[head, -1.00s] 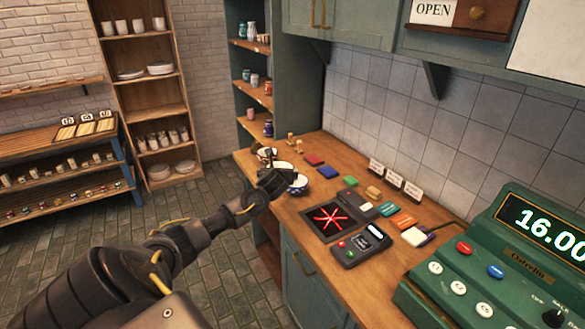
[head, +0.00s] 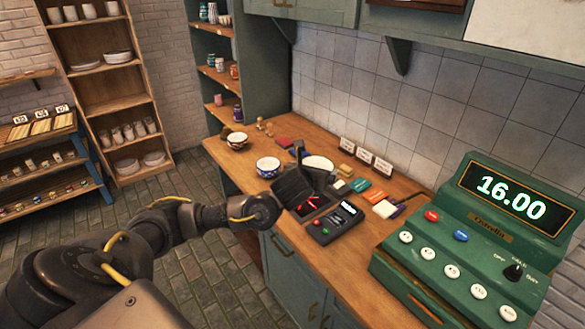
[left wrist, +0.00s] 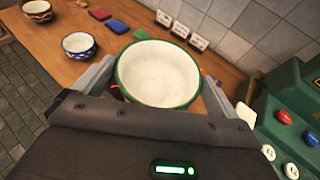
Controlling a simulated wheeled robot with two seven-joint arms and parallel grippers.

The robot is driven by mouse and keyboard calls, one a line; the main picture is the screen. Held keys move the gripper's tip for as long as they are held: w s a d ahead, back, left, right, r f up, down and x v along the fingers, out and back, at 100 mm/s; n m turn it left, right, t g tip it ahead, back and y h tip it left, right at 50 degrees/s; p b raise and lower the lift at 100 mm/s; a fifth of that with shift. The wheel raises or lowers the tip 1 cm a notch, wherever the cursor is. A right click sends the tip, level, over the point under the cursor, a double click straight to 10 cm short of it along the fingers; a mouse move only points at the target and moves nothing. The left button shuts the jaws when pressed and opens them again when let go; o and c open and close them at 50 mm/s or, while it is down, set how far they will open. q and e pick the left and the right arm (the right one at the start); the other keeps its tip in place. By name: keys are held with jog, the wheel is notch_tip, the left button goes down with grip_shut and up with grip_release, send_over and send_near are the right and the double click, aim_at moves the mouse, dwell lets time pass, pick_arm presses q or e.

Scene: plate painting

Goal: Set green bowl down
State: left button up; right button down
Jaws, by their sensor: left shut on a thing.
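The green bowl (left wrist: 158,72) is white inside with a green rim. It sits upright between the two fingers of my left gripper (left wrist: 160,84) in the left wrist view, and the gripper is shut on it. In the head view the bowl (head: 318,162) shows only in part behind my left gripper (head: 306,165), over the counter near the dark pad with red lines (head: 308,204). The hand hides part of that pad. I cannot tell whether the bowl's base touches anything. My right gripper is not in view.
A blue patterned bowl (head: 268,167) and a brown and white bowl (head: 237,140) stand on the wooden counter (head: 372,262) to the left. A card terminal (head: 332,224), coloured blocks (head: 359,185), small signs (head: 364,155) and a green cash register (head: 480,245) stand to the right.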

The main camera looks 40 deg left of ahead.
pick_arm(q)
jog(key=s+d+m+h+b, duration=0.3)
jog(key=s+d+b, duration=0.3)
jog(key=d+b, duration=0.4)
jog(key=d, duration=0.3)
jog(key=shift+s+d+r+t+h, duration=0.2)
jog(key=shift+t+h, duration=0.1)
jog(key=shift+h, duration=0.1)
